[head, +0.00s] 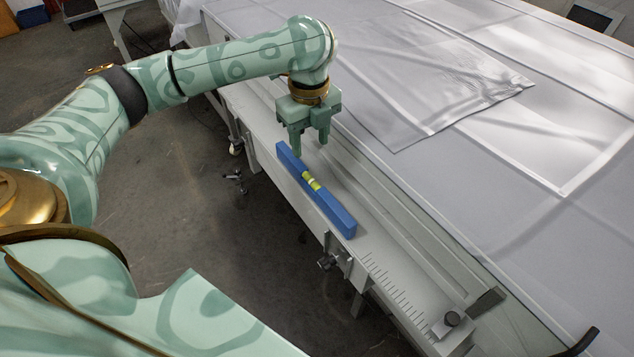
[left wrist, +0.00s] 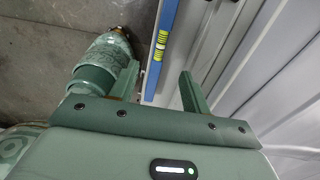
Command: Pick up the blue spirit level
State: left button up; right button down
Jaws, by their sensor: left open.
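The blue spirit level (head: 334,208) lies on the narrow grey ledge along the near side of the machine, running from upper left to lower right. It has a yellow-green vial in its middle. My left gripper (head: 309,148) is open and empty, pointing down above the upper left end of the level. In the left wrist view the level (left wrist: 167,22) shows beyond and between the two fingers of my left gripper (left wrist: 167,85), with its vial up. I cannot tell how high the fingers are above it. My right gripper is not in view.
A large table with grey sheeting (head: 455,85) fills the right side. Open concrete floor (head: 225,225) lies to the left, below the ledge.

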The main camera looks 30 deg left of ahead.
pick_arm(q)
jog(key=b, duration=0.3)
send_over(312, 179)
notch_tip(312, 179, down, 7)
jog(key=shift+r, duration=0.1)
jog(key=shift+f, duration=0.45)
jog(key=shift+s+f, duration=0.1)
jog(key=shift+f, duration=0.15)
notch_tip(312, 179, down, 5)
jog(key=b, duration=0.3)
jog(key=shift+b, duration=0.35)
jog(key=shift+r, duration=0.25)
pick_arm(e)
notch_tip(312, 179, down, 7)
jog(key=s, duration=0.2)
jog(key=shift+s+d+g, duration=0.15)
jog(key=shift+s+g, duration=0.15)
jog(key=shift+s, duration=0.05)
pick_arm(q)
grip_shut()
